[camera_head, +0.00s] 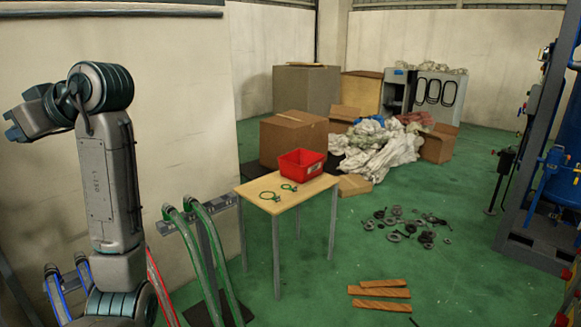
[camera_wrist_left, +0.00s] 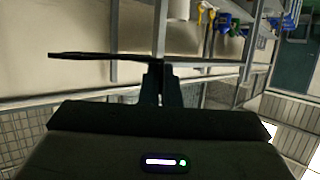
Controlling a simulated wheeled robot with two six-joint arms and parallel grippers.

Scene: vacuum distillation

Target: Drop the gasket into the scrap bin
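The red scrap bin (camera_head: 302,163) stands open-topped on the back right of a small wooden table in the head view. A thin, flat dark piece, seen nearly edge-on in the left wrist view, looks like the gasket (camera_wrist_left: 95,56). My left gripper (camera_wrist_left: 160,78) appears shut on it and holds it up in the air. In the head view my left arm is raised at the far left, well away from the bin, with its gripper end at the picture's edge. The gasket cannot be made out there. My right gripper is not in view.
Two green ring-shaped pieces (camera_head: 270,197) lie on the wooden table (camera_head: 285,205) in front of the bin. Green hoses (camera_head: 190,245) on a stand are left of the table. Wooden planks (camera_head: 381,292) and dark scattered parts (camera_head: 405,226) lie on the floor at right.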

